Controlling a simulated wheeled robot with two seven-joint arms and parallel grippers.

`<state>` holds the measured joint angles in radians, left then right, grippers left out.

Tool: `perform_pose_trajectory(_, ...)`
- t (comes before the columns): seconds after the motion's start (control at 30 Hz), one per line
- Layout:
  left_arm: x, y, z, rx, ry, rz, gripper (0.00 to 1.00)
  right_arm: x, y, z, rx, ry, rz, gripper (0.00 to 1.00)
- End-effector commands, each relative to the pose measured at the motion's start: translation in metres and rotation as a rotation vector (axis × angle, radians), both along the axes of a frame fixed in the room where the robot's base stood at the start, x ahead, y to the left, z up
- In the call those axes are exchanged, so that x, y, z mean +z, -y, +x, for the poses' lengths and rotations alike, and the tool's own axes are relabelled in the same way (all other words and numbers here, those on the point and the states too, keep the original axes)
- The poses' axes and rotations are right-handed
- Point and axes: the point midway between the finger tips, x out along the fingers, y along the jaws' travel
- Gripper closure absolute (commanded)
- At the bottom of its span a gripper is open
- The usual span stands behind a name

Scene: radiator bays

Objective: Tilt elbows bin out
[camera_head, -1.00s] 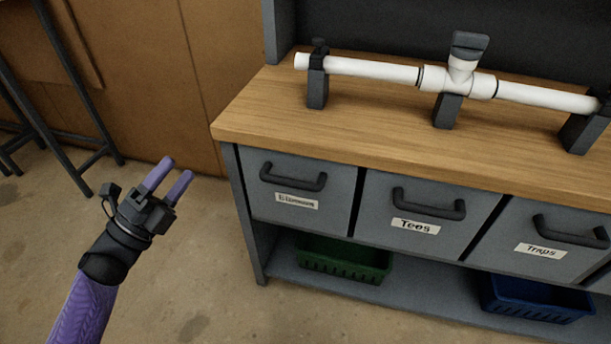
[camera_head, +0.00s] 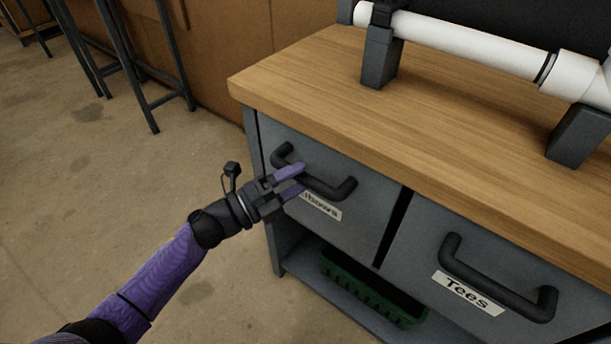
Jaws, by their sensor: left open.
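The elbows bin (camera_head: 365,223) is the grey leftmost bin under the wooden worktop, and its front sits flush and closed. Its dark bar handle (camera_head: 335,189) runs across the upper front. The white label (camera_head: 325,207) below is partly hidden by my fingers, with "lbows" readable. My left gripper (camera_head: 292,180) is open at the left half of the handle. My right gripper is not in view.
The Tees bin (camera_head: 420,250) with its own handle (camera_head: 495,280) is closed to the right. A green basket (camera_head: 372,290) sits on the shelf below. A white pipe (camera_head: 465,42) rests in dark clamps on the worktop (camera_head: 440,110). A dark metal stand (camera_head: 150,85) is at the back left.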

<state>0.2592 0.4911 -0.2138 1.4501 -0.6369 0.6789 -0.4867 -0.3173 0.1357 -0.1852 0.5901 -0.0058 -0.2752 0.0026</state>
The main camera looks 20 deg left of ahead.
Motion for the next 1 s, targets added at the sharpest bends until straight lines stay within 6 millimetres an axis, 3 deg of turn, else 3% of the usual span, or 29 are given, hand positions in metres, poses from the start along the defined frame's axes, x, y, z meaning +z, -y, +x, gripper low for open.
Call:
perform_pose_trajectory(0.1, 0.0015, 0.0083, 0.0091, 0.0, 0.001, 0.001, 0.33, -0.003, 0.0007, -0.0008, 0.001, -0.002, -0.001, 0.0)
perform_pose_trajectory(0.37, 0.0029, 0.0102, 0.0109, 0.0, 0.0, 0.0, 0.33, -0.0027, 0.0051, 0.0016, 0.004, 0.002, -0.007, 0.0)
perform_pose_trajectory(0.7, 0.0026, 0.01, 0.0107, 0.0, 0.0, 0.0, 1.0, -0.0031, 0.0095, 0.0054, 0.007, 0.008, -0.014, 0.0)
perform_pose_trajectory(1.0, 0.0024, 0.0099, 0.0107, 0.0, -0.001, 0.001, 1.0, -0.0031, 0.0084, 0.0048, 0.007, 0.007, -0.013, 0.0)
